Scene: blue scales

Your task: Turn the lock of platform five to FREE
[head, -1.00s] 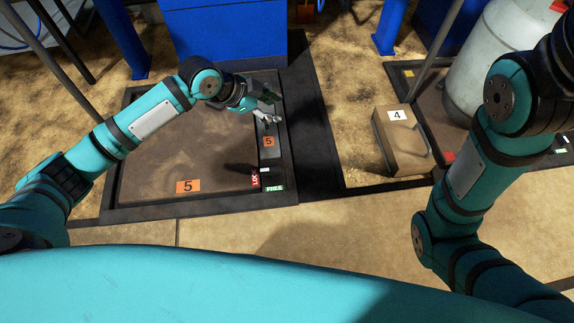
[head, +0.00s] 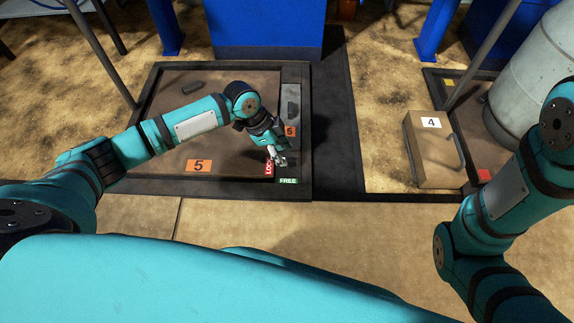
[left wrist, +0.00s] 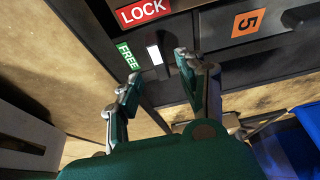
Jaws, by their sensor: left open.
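Platform five (head: 165,125) is a brown plate in a dark frame with an orange 5 label (head: 199,166). A dark lock panel (head: 291,92) runs along its right side with another orange 5. At its near end are a red LOCK label (head: 269,168) and a green FREE label (head: 287,181); the left wrist view also shows the LOCK label (left wrist: 145,12) and FREE label (left wrist: 127,56). A small white mark (left wrist: 155,54) lies beside FREE. My left gripper (head: 278,159) is open above these labels, its fingertips (left wrist: 157,70) apart around the white mark in the picture; contact cannot be told.
A brown box marked 4 (head: 434,165) with a handle stands to the right, near a grey-white cylinder (head: 525,95). Blue supports (head: 268,25) rise behind platform five. Concrete floor (head: 330,230) in front is clear. My right arm is at the right, its gripper out of view.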

